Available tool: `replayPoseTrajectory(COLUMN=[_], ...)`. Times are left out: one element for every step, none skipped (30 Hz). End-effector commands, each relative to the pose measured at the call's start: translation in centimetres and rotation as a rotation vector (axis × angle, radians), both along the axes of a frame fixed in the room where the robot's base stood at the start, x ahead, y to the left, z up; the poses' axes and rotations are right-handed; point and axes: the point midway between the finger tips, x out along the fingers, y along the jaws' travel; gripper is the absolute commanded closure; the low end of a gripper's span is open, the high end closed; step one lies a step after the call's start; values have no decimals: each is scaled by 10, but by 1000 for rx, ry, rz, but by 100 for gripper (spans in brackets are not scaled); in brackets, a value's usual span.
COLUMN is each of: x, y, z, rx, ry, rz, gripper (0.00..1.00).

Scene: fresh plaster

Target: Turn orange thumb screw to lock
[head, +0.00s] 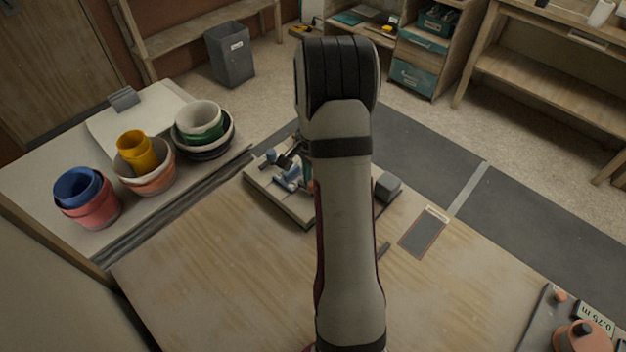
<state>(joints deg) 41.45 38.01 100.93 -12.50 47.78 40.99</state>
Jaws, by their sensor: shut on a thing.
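A fixture on a pale base plate (300,216) sits at the far edge of the wooden table, partly behind my arm. It carries blue-grey clamp-like parts (289,181) and a teal upright piece. A small orange bit (311,186) shows right at the left edge of my arm; I cannot tell whether it is the thumb screw. My arm rises through the middle of the head view and hides the right side of the fixture. My gripper is hidden behind the arm, so its hold on anything does not show.
A dark grey block (387,186) stands right of my arm, near a flat dark panel (423,232). Stacked pots and bowls (157,180) stand on the left bench. An orange device (582,338) is at bottom right. The table front is mostly clear.

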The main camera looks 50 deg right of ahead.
Motion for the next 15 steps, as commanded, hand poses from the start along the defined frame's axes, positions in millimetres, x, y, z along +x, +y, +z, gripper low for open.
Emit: replayPoseTrajectory(x=[0, 0, 0, 0, 0, 0, 0, 0, 0, 0, 0, 0, 0, 0, 0], y=[0, 0, 0, 0, 0, 0, 0, 0, 0, 0, 0, 0, 0, 0, 0], z=[1, 1, 1, 1, 1, 1, 1, 1, 1, 1, 1, 1, 1, 1, 1], rx=[1, 1, 1, 1, 1, 1, 1, 1, 1, 1, 1, 1, 1, 1, 1], ry=[0, 0, 0, 0, 0, 0, 0, 0, 0, 0, 0, 0, 0, 0, 0], rz=[-23, -36, -53, -63, -73, -85, -93, -99, -108, -113, -117, -121, -123, -125, -127], gripper=[100, 100, 100, 100, 100, 100, 100, 100, 100, 100, 100, 100, 100, 100, 100])
